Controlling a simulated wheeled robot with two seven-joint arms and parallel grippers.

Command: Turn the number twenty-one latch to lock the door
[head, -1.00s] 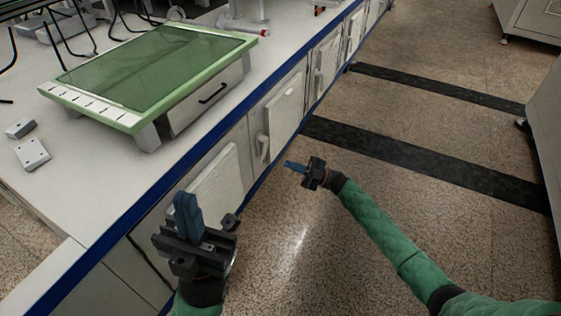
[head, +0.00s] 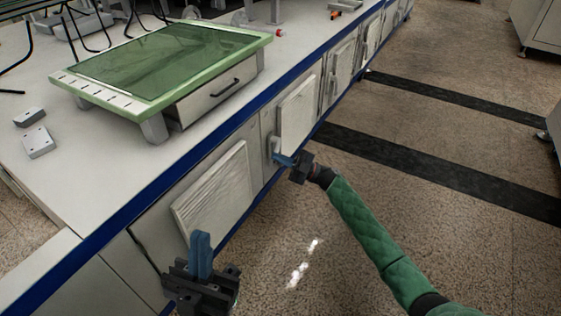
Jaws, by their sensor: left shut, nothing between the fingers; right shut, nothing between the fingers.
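A pale latch handle (head: 273,146) sits on the cabinet front beside a white door panel (head: 297,118). No number can be read on it. My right gripper (head: 283,159) is shut, its blue fingertips at the lower part of this latch. I cannot tell whether they touch it, and they partly hide its lower end. My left gripper (head: 200,254) is shut and empty, pointing up in front of a nearer door panel (head: 211,192), apart from any latch.
The white bench (head: 95,190) has a blue edge. On it stand a green-framed box with a drawer (head: 220,92) and two small grey blocks (head: 39,142). More doors with handles (head: 333,86) run further back.

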